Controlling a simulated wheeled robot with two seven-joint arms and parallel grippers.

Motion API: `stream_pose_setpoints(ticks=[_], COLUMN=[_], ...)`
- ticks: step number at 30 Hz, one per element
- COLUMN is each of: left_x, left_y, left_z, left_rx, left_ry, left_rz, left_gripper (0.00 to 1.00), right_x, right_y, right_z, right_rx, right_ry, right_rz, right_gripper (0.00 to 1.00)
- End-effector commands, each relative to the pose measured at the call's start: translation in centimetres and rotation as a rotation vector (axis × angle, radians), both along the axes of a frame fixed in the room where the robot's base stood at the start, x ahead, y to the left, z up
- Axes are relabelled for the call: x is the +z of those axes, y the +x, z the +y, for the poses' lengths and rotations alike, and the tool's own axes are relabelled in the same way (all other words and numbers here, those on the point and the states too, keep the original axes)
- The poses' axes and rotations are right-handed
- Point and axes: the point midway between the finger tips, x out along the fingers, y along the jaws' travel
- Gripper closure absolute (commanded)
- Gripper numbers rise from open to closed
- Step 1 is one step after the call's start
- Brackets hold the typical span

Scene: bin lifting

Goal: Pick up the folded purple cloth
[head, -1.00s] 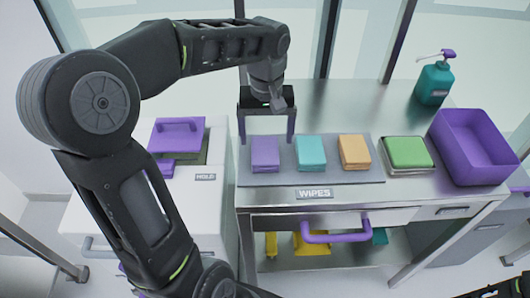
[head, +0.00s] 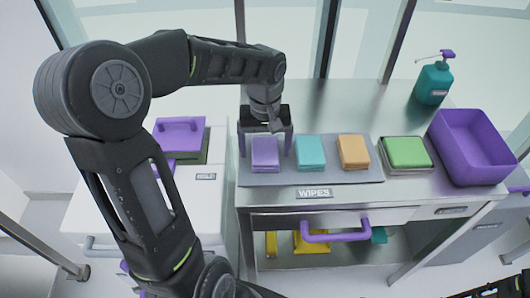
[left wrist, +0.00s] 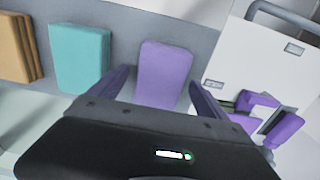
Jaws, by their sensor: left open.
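The folded purple cloth (head: 265,153) lies at the left end of a grey mat (head: 308,178) on the steel counter. It also shows in the left wrist view (left wrist: 165,72), between and beyond the fingers. My left gripper (head: 266,150) points down over the cloth, open, with one finger on each side of it. The gripper also shows in the left wrist view (left wrist: 160,95). I cannot tell whether the fingers touch the cloth. My right gripper is not clearly in view; only a dark part of my arm shows at the bottom right corner.
A teal cloth (head: 310,152) and an orange cloth (head: 353,152) lie to the right on the mat. Further right are a green cloth on a tray (head: 406,153), a purple bin (head: 472,147) and a teal pump bottle (head: 434,82). A white cabinet (head: 200,195) stands left.

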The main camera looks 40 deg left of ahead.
Motion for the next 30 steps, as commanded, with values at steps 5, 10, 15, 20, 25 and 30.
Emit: stream_pose_setpoints(ticks=[5, 10, 15, 20, 25, 30], left_x=[0.03, 0.03, 0.03, 0.03, 0.03, 0.04], left_y=[0.01, 0.01, 0.01, 0.00, 0.01, 0.01], left_z=[0.01, 0.01, 0.01, 0.00, 0.01, 0.00], left_rx=[0.000, 0.000, 0.000, 0.000, 0.000, 0.000], left_ry=[0.000, 0.000, 0.000, 0.000, 0.000, 0.000], left_rz=[0.000, 0.000, 0.000, 0.000, 0.000, 0.000], left_gripper=[0.13, 0.27, 0.41, 0.54, 0.68, 0.78], right_x=[0.00, 0.00, 0.00, 0.00, 0.00, 0.00], right_y=[0.00, 0.00, 0.00, 0.00, 0.00, 0.00], right_z=[0.00, 0.00, 0.00, 0.00, 0.00, 0.00], right_rx=[0.000, 0.000, 0.000, 0.000, 0.000, 0.000], right_ry=[0.000, 0.000, 0.000, 0.000, 0.000, 0.000], right_rz=[0.000, 0.000, 0.000, 0.000, 0.000, 0.000], right_gripper=[0.64, 0.64, 0.64, 0.64, 0.64, 0.64])
